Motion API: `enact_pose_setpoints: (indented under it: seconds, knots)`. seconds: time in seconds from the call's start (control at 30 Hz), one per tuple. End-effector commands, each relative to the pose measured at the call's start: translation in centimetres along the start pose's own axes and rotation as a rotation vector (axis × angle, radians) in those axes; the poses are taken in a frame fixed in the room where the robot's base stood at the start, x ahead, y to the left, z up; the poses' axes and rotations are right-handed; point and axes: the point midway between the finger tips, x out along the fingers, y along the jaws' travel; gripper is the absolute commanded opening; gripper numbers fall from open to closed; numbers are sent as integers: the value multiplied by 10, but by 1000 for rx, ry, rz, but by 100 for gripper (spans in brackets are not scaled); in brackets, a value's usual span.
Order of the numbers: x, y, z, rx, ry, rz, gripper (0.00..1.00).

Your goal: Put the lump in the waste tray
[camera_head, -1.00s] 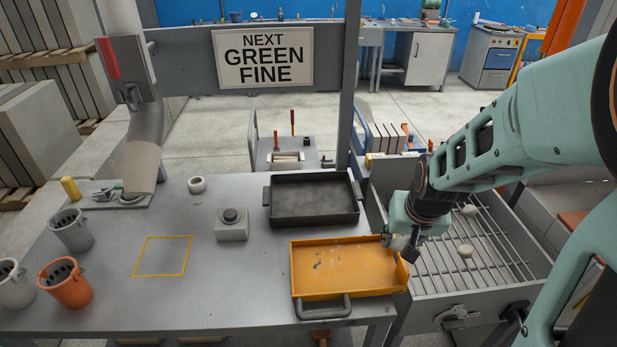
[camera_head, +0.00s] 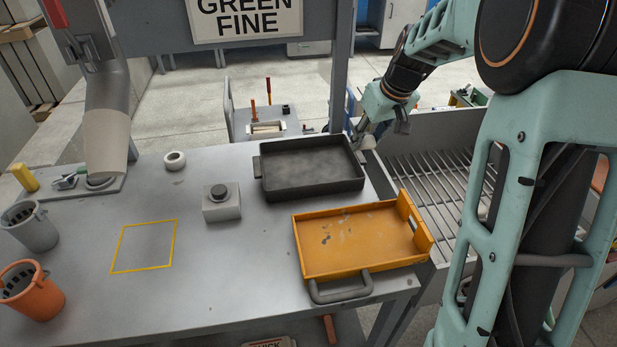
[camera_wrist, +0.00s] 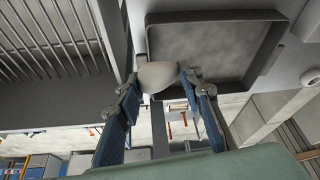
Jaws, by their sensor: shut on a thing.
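My gripper (camera_head: 363,136) is at the right rear corner of the black tray (camera_head: 274,185), over the gap between the tray and the slatted bin. In the wrist view my gripper (camera_wrist: 158,82) is shut on a pale, rounded lump (camera_wrist: 157,77). The lump lies in front of part of the black tray (camera_wrist: 215,19) there. The black tray holds a dark grey layer. An orange tray (camera_head: 298,247) with a front handle sits nearer on the bench. No label shows which one is the waste tray.
The slatted bin (camera_head: 436,198) is right of the bench, partly hidden by my arm. A grey block with a knob (camera_head: 221,205), a white ring (camera_head: 175,160), a yellow outlined square (camera_head: 145,246) and an orange bucket (camera_head: 32,292) are on the bench.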

Motion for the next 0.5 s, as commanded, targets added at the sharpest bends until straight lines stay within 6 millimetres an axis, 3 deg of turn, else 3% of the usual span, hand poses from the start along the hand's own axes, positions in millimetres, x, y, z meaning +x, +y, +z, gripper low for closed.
enact_pose_setpoints:
  seconds: [0.03,0.3,0.5]
  knots:
    - [9,5,-7,-33,3,-13,8]
    - [11,12,-32,-151,2,-60,8]
    - [24,-8,-44,-168,-2,-70,8]
